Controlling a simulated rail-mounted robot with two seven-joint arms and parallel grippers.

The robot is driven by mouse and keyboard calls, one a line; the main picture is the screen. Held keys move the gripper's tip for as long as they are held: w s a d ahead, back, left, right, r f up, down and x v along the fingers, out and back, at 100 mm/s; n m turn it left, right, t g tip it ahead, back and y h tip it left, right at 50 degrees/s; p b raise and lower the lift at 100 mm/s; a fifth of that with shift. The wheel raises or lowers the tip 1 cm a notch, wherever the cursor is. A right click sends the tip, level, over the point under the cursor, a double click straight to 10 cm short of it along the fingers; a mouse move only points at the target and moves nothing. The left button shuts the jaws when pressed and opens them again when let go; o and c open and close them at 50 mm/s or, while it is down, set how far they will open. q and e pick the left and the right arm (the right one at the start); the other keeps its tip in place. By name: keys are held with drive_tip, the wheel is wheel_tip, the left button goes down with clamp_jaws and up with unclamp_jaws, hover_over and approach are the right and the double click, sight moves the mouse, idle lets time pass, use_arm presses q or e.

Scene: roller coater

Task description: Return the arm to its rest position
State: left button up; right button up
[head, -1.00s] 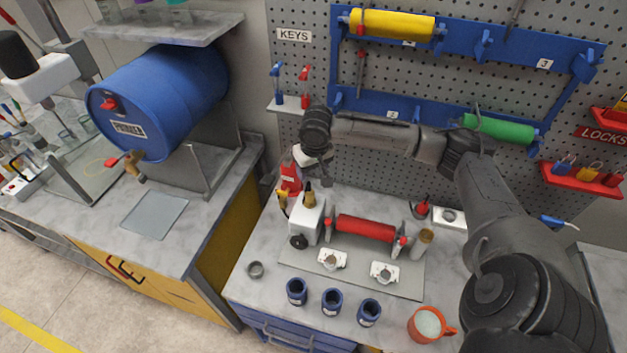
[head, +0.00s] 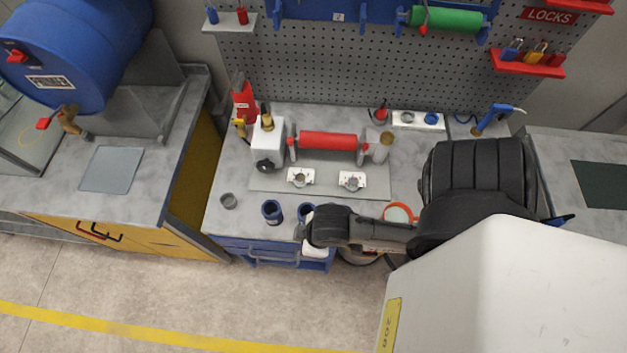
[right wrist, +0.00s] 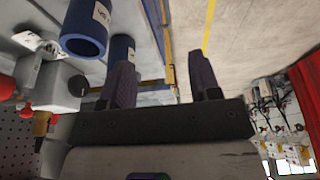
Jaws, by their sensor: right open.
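My right arm comes in from the right in the head view. It is folded low, with its dark wrist (head: 332,226) over the front edge of the bench. In the right wrist view my right gripper (right wrist: 163,80) has its two dark fingers wide apart. Nothing is held between them; the floor and a cabinet edge show there. In the head view its fingertips are hidden or too small to make out. My left gripper is in neither view.
The bench (head: 225,180) carries the roller coater with its red roller (head: 327,140). Blue cups (head: 271,211) stand by the front edge near my wrist, and an orange mug (head: 398,212) is partly behind my arm. Open floor (head: 200,285) lies in front.

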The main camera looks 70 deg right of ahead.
drive_tip(key=shift+s+r, duration=0.25)
drive_tip(key=shift+s, duration=0.55)
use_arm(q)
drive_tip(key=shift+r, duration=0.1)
use_arm(e)
drive_tip(key=shift+r, duration=0.15)
use_arm(q)
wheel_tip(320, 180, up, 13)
drive_tip(key=p, duration=1.3)
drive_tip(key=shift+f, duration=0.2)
use_arm(e)
wheel_tip(320, 180, up, 12)
drive_tip(key=shift+r, duration=0.25)
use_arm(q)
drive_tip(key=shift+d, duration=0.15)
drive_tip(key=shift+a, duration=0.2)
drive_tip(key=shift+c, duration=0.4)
use_arm(e)
drive_tip(key=shift+c, duration=0.5)
